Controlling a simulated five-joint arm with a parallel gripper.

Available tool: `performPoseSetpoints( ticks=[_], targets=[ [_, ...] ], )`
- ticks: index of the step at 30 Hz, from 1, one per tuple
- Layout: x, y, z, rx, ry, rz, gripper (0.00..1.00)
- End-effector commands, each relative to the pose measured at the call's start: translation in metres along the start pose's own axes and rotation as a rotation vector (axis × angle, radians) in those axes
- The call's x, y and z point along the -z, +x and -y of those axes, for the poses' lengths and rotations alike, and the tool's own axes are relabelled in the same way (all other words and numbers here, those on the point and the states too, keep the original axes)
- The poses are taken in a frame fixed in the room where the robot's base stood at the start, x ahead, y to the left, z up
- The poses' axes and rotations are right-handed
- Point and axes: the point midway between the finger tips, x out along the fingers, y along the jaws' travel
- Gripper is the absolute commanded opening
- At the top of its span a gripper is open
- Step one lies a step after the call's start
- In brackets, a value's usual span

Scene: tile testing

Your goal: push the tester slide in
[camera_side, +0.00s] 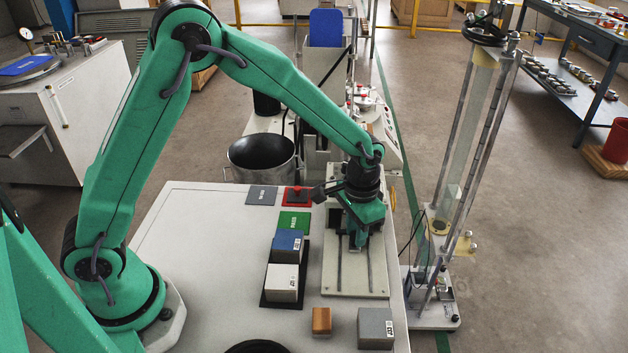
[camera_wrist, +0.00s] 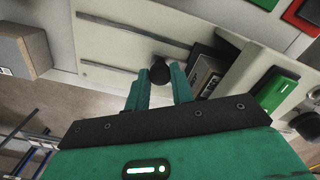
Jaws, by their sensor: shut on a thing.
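The tester's pale base plate (camera_side: 355,284), with two dark parallel rails, lies along the right side of the bench in the side view. It also shows in the wrist view (camera_wrist: 100,48). My gripper (camera_side: 357,238) points down over the plate's far part, in front of the tester body (camera_side: 322,170). In the wrist view my gripper (camera_wrist: 160,84) has its two fingers around a round black knob (camera_wrist: 160,70), which I take for the slide's handle. A labelled grey piece (camera_wrist: 205,76) sits in a dark frame just right of the fingers. My arm hides the slide in the side view.
A white block (camera_side: 282,283) and a blue block (camera_side: 288,243) are on a black tray left of the plate. Green (camera_side: 294,222), red (camera_side: 297,190) and grey (camera_side: 261,195) pads lie behind. Brown (camera_side: 321,320) and grey (camera_side: 375,328) blocks stand at the front.

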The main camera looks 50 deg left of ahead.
Motion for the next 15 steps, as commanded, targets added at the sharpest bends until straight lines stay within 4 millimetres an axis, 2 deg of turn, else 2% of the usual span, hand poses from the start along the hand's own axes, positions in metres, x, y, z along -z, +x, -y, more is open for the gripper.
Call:
performPoseSetpoints(
  ticks=[15],
  targets=[
    [0.011, -0.001, 0.016, 0.0, -0.001, -0.007, 0.07]
  ],
)
